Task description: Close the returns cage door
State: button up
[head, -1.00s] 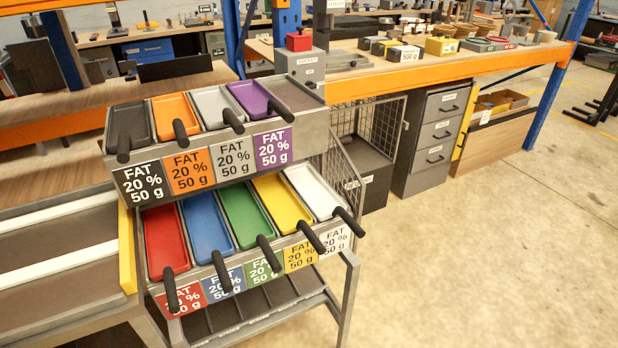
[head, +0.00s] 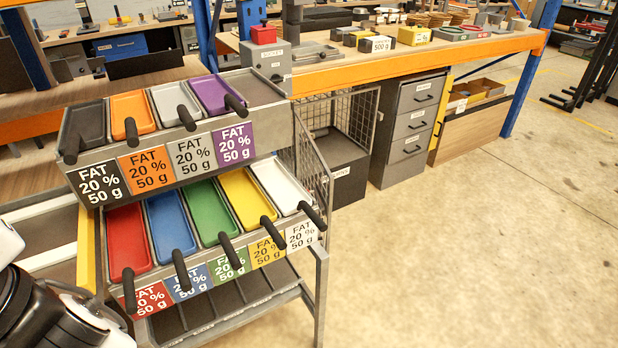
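The returns cage (head: 367,108) is a grey wire-mesh enclosure under the orange-edged bench, behind the tray rack. Its front is open, and a dark grey box (head: 345,165) with a white label shows inside it. A mesh panel (head: 313,160), which looks like the cage door, stands swung out toward me at the cage's left side. The rack hides part of this panel and its lower end. Part of my arm, white and black, shows at the lower left. My gripper's fingers are not visible.
The tray rack (head: 165,172) with several coloured trays and protruding black handles stands between me and the cage. A grey drawer cabinet (head: 412,125) stands right of the cage. The concrete floor (head: 450,255) at the right is clear.

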aim_at(328, 207)
jog(key=i+l+u, duration=0.15)
jog(key=l, duration=0.35)
jog(key=i+l+u, duration=0.1)
jog(key=l, duration=0.4)
jog(key=i+l+u, duration=0.15)
jog(key=l, duration=0.35)
